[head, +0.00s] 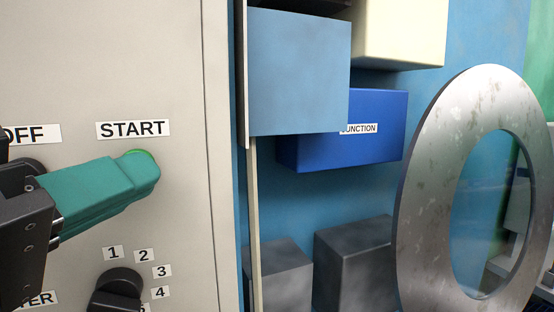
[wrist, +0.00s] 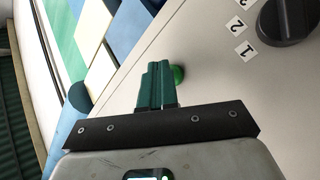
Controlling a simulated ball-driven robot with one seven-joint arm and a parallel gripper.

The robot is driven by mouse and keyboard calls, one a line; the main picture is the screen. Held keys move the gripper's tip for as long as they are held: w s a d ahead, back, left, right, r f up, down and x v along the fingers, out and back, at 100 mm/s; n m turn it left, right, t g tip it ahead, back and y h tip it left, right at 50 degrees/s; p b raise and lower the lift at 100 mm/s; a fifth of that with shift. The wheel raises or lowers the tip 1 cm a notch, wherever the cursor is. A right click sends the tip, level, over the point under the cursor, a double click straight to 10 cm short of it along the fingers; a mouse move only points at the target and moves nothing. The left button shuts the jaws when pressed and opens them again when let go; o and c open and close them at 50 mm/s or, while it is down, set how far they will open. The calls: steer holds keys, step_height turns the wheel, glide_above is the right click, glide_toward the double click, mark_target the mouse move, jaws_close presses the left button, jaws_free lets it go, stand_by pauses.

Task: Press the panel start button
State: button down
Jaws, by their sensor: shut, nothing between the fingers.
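The start button is a round green button on the beige panel (head: 110,60), under the label START (head: 132,129). In the head view only a thin green rim of the start button (head: 150,153) shows past my fingertips. My gripper (head: 150,171) is shut and empty, with its green fingers pointing at the button and covering most of it. In the wrist view the green button (wrist: 178,74) shows beside the tips of my shut gripper (wrist: 158,66). The tips are at or very near the button; I cannot tell whether they touch it.
A black rotary knob (head: 117,288) with number labels sits below the button. An OFF label (head: 30,135) is to the left. Right of the panel edge are a light blue box (head: 298,75), a dark blue junction box (head: 330,150) and a large metal ring (head: 430,190).

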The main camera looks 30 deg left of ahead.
steer(key=shift+s+d, duration=0.1)
steer(key=shift+d, duration=0.05)
steer(key=shift+s+d, duration=0.45)
steer(key=shift+d, duration=0.05)
stand_by(0.3)
steer(key=s+d, duration=0.3)
steer(key=shift+s+d, duration=0.15)
steer(key=shift+d, duration=0.25)
stand_by(0.7)
